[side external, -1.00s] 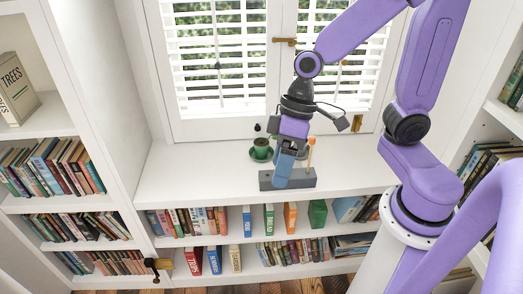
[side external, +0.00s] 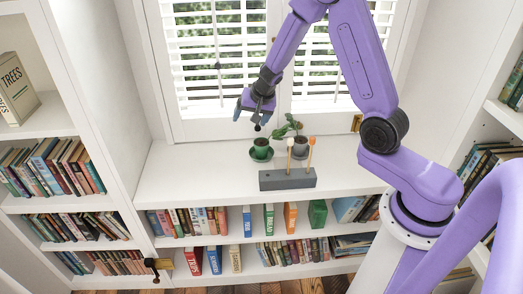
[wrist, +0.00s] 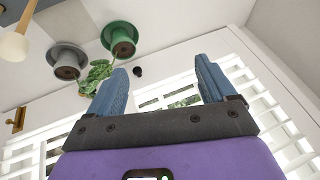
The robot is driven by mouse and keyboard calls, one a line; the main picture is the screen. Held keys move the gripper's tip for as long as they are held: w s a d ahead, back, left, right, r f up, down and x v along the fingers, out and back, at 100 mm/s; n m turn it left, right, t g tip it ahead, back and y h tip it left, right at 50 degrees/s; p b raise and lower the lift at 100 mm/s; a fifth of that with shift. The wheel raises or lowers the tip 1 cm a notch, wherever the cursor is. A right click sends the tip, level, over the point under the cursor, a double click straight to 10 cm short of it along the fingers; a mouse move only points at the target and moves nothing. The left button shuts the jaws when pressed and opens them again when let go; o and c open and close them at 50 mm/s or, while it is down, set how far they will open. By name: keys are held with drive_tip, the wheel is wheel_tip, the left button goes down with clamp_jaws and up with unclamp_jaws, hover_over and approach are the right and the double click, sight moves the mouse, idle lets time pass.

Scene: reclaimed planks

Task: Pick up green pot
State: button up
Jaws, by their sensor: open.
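The green pot (side external: 261,153) stands on the white shelf top below the window, on a dark green saucer; it holds dark soil. My gripper (side external: 251,113) is open and empty above and slightly left of it, apart from it. In the wrist view the green pot (wrist: 119,36) is at upper left, outside and beyond the left finger, not between the fingers. The open gripper (wrist: 160,66) spans the middle of that view.
A grey pot (side external: 300,151) with a leafy plant stands just right of the green pot. A grey block (side external: 287,180) with two knobbed sticks lies in front. The window (side external: 222,60) is close behind. The shelf top to the left is clear.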

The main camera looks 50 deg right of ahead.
drive_tip(key=s+d+f+m+g+h, duration=0.2)
drive_tip(key=d+f+m, duration=0.1)
drive_tip(key=d, duration=0.4)
hover_over(263, 142)
drive_tip(key=s+a, duration=0.1)
drive_tip(key=s, duration=0.2)
drive_tip(key=f, duration=1.1)
drive_tip(key=shift+w+a, duration=0.1)
drive_tip(key=shift+a, duration=0.1)
drive_tip(key=shift+w+x, duration=0.2)
drive_tip(key=shift+x, duration=1.15)
drive_tip(key=shift+w+x, duration=0.25)
drive_tip(key=shift+x, duration=1.05)
drive_tip(key=shift+a+r, duration=0.1)
drive_tip(key=c, duration=1.3)
drive_tip(key=shift+r, duration=0.15)
drive_tip(key=shift+r, duration=10.4)
